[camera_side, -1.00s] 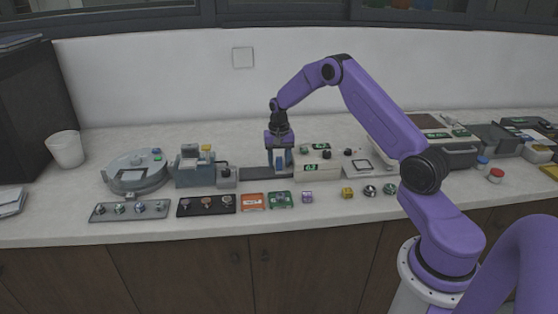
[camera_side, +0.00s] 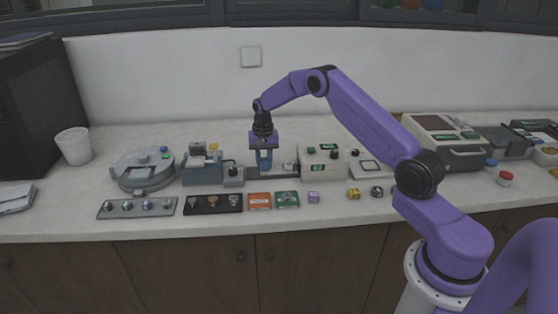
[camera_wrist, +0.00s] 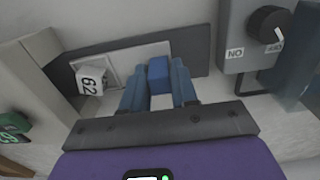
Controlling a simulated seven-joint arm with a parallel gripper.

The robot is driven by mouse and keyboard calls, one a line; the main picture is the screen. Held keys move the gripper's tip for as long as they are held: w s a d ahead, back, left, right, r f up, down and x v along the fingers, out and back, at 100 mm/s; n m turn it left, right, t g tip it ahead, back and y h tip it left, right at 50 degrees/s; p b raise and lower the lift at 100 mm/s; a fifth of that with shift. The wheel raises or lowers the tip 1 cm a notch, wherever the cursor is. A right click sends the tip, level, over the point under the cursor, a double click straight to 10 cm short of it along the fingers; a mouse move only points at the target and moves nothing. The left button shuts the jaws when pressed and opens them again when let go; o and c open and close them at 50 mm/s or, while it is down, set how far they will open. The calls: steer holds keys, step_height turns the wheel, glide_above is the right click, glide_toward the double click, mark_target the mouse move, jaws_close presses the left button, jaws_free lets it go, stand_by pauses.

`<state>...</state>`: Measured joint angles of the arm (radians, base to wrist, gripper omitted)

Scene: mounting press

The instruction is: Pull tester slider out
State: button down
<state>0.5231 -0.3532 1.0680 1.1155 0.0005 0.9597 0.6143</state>
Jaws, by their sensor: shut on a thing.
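My gripper (camera_side: 264,168) is low over the dark rail (camera_side: 283,177) at the left of the white tester (camera_side: 322,166) in the side view. In the wrist view my gripper (camera_wrist: 159,90) is shut on the blue slider handle (camera_wrist: 158,75). The pale slider plate (camera_wrist: 125,57) lies along the dark rail (camera_wrist: 197,62). A white cube marked 62 (camera_wrist: 90,81) sits tilted in the plate's square seat, between the handle and the tester body (camera_wrist: 32,75). The cube also shows in the side view (camera_side: 288,166).
A grey box with a black knob (camera_wrist: 267,25) stands close to the right of my gripper in the wrist view. Several small parts and plates, such as an orange plate (camera_side: 259,201) and a purple cube (camera_side: 313,197), lie in front. The counter behind the rail is clear.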

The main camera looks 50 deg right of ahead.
steer(key=shift+w+a+r, duration=0.1)
steer(key=shift+w+a, duration=1.5)
steer(key=c, duration=1)
jaws_free()
steer(key=shift+a, duration=0.1)
steer(key=shift+o, duration=0.2)
step_height(320, 180, up, 8)
steer(key=shift+d, duration=0.25)
